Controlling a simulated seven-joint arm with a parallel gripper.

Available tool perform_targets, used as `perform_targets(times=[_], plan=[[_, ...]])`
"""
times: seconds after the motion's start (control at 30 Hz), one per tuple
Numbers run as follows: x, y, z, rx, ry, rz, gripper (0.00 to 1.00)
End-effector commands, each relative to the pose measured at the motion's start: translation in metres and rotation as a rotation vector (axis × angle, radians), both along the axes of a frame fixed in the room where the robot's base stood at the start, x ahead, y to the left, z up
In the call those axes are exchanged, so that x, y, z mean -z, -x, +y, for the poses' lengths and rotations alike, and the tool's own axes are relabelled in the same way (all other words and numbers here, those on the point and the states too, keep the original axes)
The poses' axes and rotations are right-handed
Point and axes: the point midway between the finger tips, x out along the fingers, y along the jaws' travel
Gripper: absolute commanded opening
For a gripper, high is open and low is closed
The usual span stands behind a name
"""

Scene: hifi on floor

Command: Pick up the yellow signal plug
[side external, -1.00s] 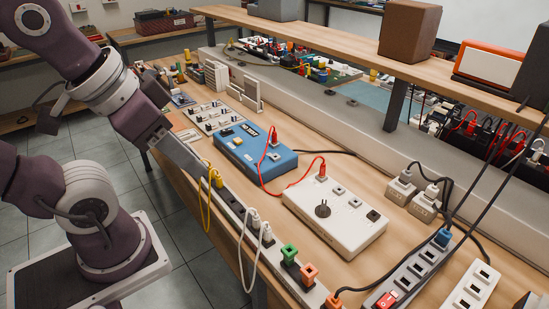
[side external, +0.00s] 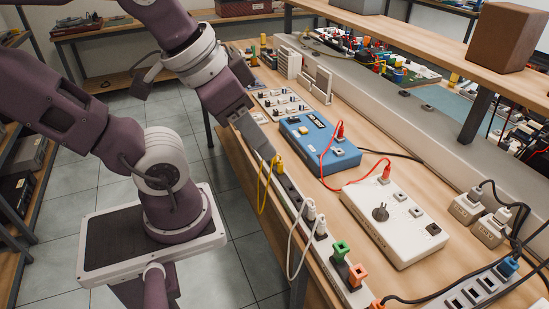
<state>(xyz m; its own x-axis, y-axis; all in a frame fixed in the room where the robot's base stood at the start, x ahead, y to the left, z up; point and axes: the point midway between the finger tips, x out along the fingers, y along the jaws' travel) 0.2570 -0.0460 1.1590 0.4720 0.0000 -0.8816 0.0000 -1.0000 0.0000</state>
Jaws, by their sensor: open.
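The yellow signal plug (side external: 279,164) stands at the far end of a long socket strip (side external: 290,189) along the table's front edge. Its yellow cable hangs in a loop over the edge. My gripper (side external: 270,156) reaches down from the upper left, its tip right beside the plug's upper left side. The jaws are open. The fingers are small and seen edge-on, so I cannot tell whether they are around the plug or touching it.
White plugs (side external: 315,218), a green plug (side external: 340,250) and an orange plug (side external: 357,275) share the strip. A blue box (side external: 318,148) with a red lead and a white socket box (side external: 394,222) stand behind it.

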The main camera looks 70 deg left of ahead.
Motion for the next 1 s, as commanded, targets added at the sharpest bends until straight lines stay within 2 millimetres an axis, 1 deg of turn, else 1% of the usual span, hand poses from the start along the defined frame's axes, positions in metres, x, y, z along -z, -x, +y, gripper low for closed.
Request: perform_targets(times=[0.33, 0.37, 0.43, 0.47, 0.5, 0.57, 0.6, 0.67, 0.7, 0.77, 0.8, 0.83, 0.9, 1.0], plan=[[0.000, -0.001, 0.001, -0.007, 0.002, 0.003, 0.41], [0.000, -0.004, 0.002, -0.024, 0.007, 0.009, 0.41], [0.001, -0.022, 0.010, -0.119, 0.036, 0.046, 0.41], [0.002, -0.034, 0.017, -0.184, 0.054, 0.069, 0.41], [0.006, -0.053, 0.029, -0.292, 0.086, 0.104, 0.41], [0.019, -0.084, 0.056, -0.484, 0.140, 0.160, 0.41], [0.030, -0.103, 0.077, -0.617, 0.177, 0.193, 0.41], [0.054, -0.126, 0.111, -0.815, 0.229, 0.240, 0.41], [0.073, -0.137, 0.135, -0.941, 0.260, 0.270, 0.41], [0.103, -0.147, 0.170, -1.115, 0.300, 0.306, 0.41], [0.122, -0.150, 0.190, -1.217, 0.322, 0.327, 0.41], [0.136, -0.150, 0.203, -1.286, 0.336, 0.340, 0.41], [0.163, -0.148, 0.228, -1.413, 0.362, 0.364, 0.41], [0.186, -0.144, 0.246, -1.515, 0.381, 0.381, 0.41]])
